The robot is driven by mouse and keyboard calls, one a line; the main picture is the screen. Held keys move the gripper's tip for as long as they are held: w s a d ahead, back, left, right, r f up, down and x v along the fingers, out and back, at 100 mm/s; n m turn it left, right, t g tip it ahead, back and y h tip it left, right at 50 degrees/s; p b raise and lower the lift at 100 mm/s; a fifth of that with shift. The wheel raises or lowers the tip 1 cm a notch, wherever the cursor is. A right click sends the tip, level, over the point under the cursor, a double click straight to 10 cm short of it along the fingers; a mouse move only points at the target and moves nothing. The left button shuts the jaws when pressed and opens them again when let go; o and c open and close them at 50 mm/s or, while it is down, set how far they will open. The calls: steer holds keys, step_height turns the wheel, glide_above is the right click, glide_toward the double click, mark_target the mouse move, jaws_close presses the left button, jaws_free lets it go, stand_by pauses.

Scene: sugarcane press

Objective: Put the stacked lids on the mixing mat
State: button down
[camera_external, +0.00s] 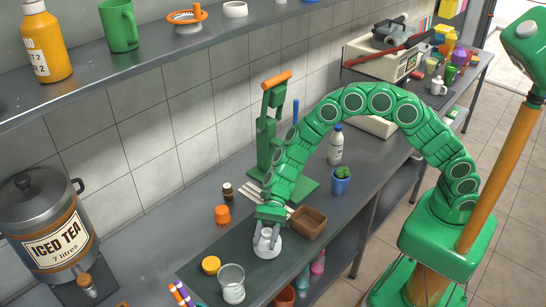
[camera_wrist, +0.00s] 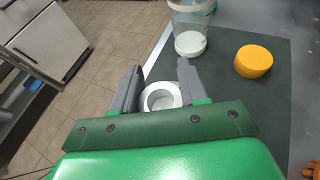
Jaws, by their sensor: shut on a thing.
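The white stacked lids (camera_external: 268,249) are between the grey fingers of my gripper (camera_external: 267,236), low over the front edge area of the dark green mixing mat (camera_external: 203,270). In the wrist view the lids (camera_wrist: 160,97) show as nested white rings between the two fingers of my gripper (camera_wrist: 160,68), which is shut on them. The mat (camera_wrist: 270,105) lies to their right and beyond in that view. I cannot tell whether the lids touch the mat.
A yellow round lid (camera_external: 211,265) and a clear glass jar (camera_external: 231,284) stand on the mat. The iced tea urn (camera_external: 48,225) is at left.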

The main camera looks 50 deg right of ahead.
mark_target(263, 253)
steer(key=shift+w+a+f, duration=0.1)
steer(key=shift+a+f, duration=0.05)
steer(key=shift+f, duration=1.65)
steer(key=c, duration=0.6)
jaws_free()
steer(key=v, duration=0.3)
steer(key=shift+r, duration=3.6)
